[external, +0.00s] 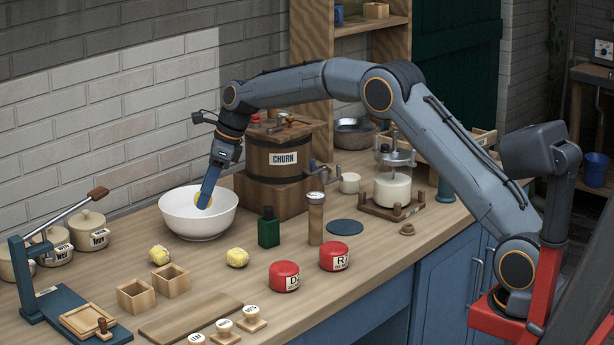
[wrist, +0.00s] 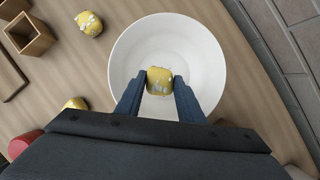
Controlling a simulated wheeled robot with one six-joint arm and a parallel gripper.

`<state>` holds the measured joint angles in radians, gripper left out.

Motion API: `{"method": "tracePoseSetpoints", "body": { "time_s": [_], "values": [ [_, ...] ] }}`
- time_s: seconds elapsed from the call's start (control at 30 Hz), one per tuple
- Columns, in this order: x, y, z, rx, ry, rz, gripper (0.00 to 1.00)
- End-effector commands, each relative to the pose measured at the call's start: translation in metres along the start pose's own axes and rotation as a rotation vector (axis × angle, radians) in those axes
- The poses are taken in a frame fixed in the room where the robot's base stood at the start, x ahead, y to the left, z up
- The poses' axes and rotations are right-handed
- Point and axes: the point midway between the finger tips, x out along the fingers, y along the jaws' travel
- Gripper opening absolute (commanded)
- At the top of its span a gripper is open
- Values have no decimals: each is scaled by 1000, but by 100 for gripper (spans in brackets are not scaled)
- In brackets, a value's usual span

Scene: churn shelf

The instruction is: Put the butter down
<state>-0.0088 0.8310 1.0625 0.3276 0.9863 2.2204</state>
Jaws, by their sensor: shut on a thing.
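My gripper (external: 205,197) reaches down into the white bowl (external: 178,220) on the counter. In the wrist view my gripper (wrist: 160,84) is shut on a yellow lump of butter (wrist: 159,80), with one blue finger on each side. The butter is over the inside of the white bowl (wrist: 216,62); I cannot tell whether it touches the bottom. Two other butter lumps lie on the counter, one at the left (external: 159,255) and one nearer the middle (external: 237,257).
The wooden churn (external: 277,165) stands close right of the bowl. A green bottle (external: 268,228), a tall wooden shaker (external: 315,218) and red tins (external: 284,276) stand in front of it. Small wooden boxes (external: 135,297) and a blue lever press (external: 60,285) are at the front left.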

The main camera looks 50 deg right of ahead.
Motion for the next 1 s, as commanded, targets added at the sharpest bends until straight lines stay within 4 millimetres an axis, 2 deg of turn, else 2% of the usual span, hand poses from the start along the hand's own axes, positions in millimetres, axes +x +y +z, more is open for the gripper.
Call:
{"method": "tracePoseSetpoints", "body": {
  "time_s": [0.5, 0.9, 0.93, 1.0],
  "values": [
    [51, 0, -22, 0, 1, 1, 9],
    [57, 0, -24, -1, 0, 0, 9],
    [57, 0, -24, -1, 0, 0, 38],
    [57, 0, -24, -2, 0, 0, 50]
  ]
}}
